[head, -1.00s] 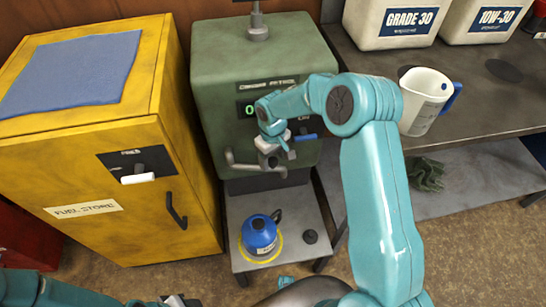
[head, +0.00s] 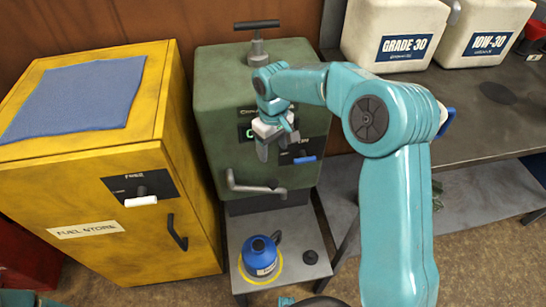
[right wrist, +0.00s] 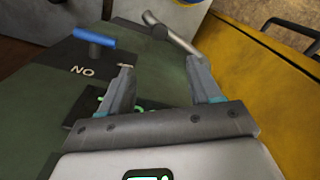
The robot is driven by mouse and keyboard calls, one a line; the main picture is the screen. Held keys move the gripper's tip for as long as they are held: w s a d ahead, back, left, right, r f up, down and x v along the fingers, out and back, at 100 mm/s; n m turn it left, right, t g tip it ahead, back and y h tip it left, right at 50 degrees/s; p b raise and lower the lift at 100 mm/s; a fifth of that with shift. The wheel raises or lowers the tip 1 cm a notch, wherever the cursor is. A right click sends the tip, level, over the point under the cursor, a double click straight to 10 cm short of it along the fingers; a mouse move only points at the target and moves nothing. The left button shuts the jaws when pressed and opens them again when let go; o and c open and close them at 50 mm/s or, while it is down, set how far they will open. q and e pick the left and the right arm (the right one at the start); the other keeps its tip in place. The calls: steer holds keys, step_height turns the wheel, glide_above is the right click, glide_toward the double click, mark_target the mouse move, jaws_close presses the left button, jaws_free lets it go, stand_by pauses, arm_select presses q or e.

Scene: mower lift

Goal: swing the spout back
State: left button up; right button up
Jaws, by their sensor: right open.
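The spout (head: 256,188) is a bent grey metal pipe low on the front of the green petrol dispenser (head: 215,110). It runs sideways across the front, its bent end at the left. In the right wrist view the spout (right wrist: 173,36) lies beyond the fingertips, apart from them. My right gripper (head: 268,145) is open and empty, in front of the dispenser's panel and above the spout. In the right wrist view nothing is between its fingers (right wrist: 158,85). My left gripper is not in view.
A blue can (head: 261,255) stands in a yellow ring on the low shelf under the dispenser, beside a dark cap (head: 310,257). A blue-handled switch (head: 304,160) is right of my gripper. The yellow fuel cabinet (head: 110,225) stands close on the left, the workbench (head: 490,125) right.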

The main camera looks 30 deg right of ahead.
steer(key=shift+r, duration=0.55)
steer(key=shift+s+d+f, duration=0.15)
steer(key=shift+d+f, duration=0.05)
steer(key=shift+d, duration=0.05)
steer(key=c, duration=0.7)
steer(key=shift+s+d+f+n+t+b, duration=0.3)
steer(key=shift+d+f+b, duration=0.15)
steer(key=shift+d, duration=0.15)
jaws_close()
steer(key=s+a+f+n+t+y+b, duration=0.25)
steer(key=s+f+n+t+b, duration=0.3)
steer(key=s+n, duration=0.5)
steer(key=w+f+m+b, duration=0.1)
steer(key=w+f+b, duration=0.3)
steer(key=w+f, duration=0.3)
steer(key=shift+w+f+t+h, duration=0.15)
steer(key=shift+f+t+h, duration=0.25)
steer(key=shift+f, duration=0.65)
